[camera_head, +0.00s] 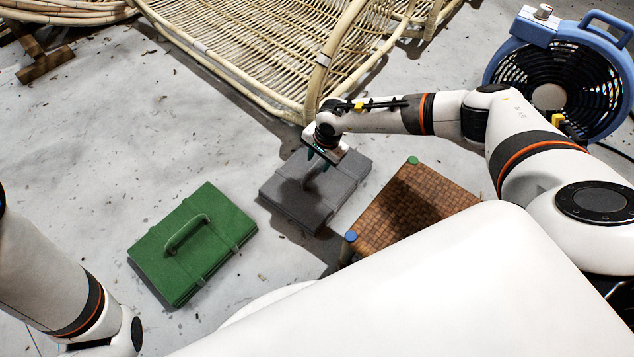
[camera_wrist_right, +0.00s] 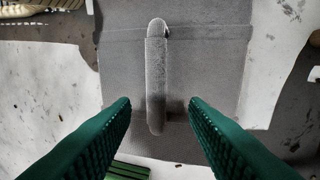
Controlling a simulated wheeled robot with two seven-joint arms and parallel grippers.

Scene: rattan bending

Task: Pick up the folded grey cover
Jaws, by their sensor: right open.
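The folded grey cover (camera_head: 302,202) lies flat on the floor in the middle of the head view, with a raised grey handle on top. In the right wrist view the cover (camera_wrist_right: 215,65) fills the upper middle, its handle (camera_wrist_right: 156,75) running upright in the picture. My right gripper (camera_head: 323,160) is above the cover. Its green fingers (camera_wrist_right: 160,103) are open, one on each side of the handle's line, with nothing between them gripped. My left arm shows at the lower left of the head view, but its gripper is out of sight.
A green folded cover (camera_head: 205,253) with a handle lies left of the grey one. A brown woven stool (camera_head: 415,210) stands close on the right. A rattan frame (camera_head: 250,50) is behind, and a blue fan (camera_head: 560,75) is at the upper right.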

